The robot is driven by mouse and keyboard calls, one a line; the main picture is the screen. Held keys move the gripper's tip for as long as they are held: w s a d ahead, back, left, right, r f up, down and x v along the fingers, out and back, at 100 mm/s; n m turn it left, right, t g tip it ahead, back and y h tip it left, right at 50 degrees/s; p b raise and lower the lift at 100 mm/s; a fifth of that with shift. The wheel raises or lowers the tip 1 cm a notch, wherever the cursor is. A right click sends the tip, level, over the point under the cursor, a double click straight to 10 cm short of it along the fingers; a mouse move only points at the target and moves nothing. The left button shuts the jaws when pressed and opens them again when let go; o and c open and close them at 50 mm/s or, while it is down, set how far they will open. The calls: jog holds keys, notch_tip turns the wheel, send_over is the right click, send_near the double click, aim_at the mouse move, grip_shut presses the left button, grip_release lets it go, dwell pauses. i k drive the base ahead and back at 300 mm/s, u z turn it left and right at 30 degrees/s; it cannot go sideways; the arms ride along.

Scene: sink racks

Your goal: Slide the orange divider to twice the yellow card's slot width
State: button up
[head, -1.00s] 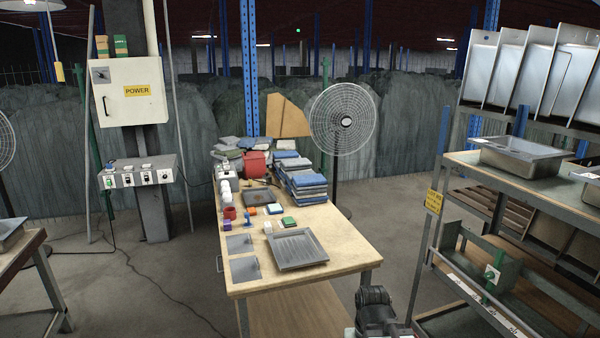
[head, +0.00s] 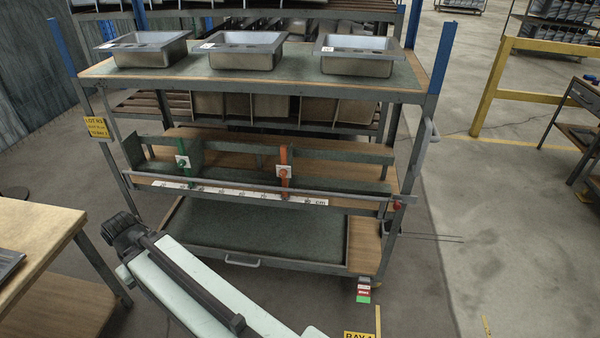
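My gripper (head: 122,230), dark, appears at the far end of my arm, low and left in front of the rack, apart from both dividers. Its fingers cannot be made out.
Three metal sinks (head: 245,50) stand on the rack's top shelf. A lower tray (head: 255,235) with a handle is below the dividers. A wooden table (head: 38,235) is at the left. Open floor (head: 480,260) lies to the right, with a yellow barrier (head: 490,90) beyond.

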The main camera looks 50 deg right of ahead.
aim_at(286, 158)
jog(key=z, duration=1.1)
jog(key=k, duration=1.2)
jog(key=u, duration=1.05)
jog(key=i, duration=1.15)
jog(key=z, duration=0.5)
jog(key=k, duration=0.7)
jog(key=z, duration=0.15)
jog(key=i, duration=0.9)
jog(key=u, duration=0.1)
